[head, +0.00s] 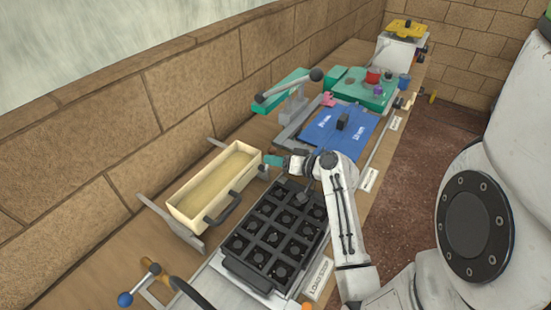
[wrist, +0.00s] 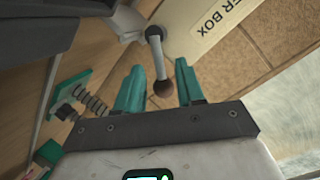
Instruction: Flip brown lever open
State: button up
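The brown lever, a grey rod with a round brown knob (wrist: 163,88), shows in the wrist view. Its knob lies between the two teal fingers of my gripper (wrist: 160,90). The fingers are open, with a visible gap on each side of the knob. The far end of the rod meets a grey part at the top. In the head view my gripper (head: 270,161) is just right of the cream box (head: 187,207), beyond the black grid tray. I cannot make out the brown knob there.
A black grid tray (head: 262,258) lies in front of my gripper. A blue-knobbed lever (head: 125,299) is at the lower left. In the wrist view, a lettered cream panel (wrist: 205,28) is close by.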

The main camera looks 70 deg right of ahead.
jog(key=shift+w+f, duration=0.1)
jog(key=shift+w, duration=0.15)
jog(key=shift+c, duration=0.4)
grip_shut()
jog(key=shift+d, duration=0.1)
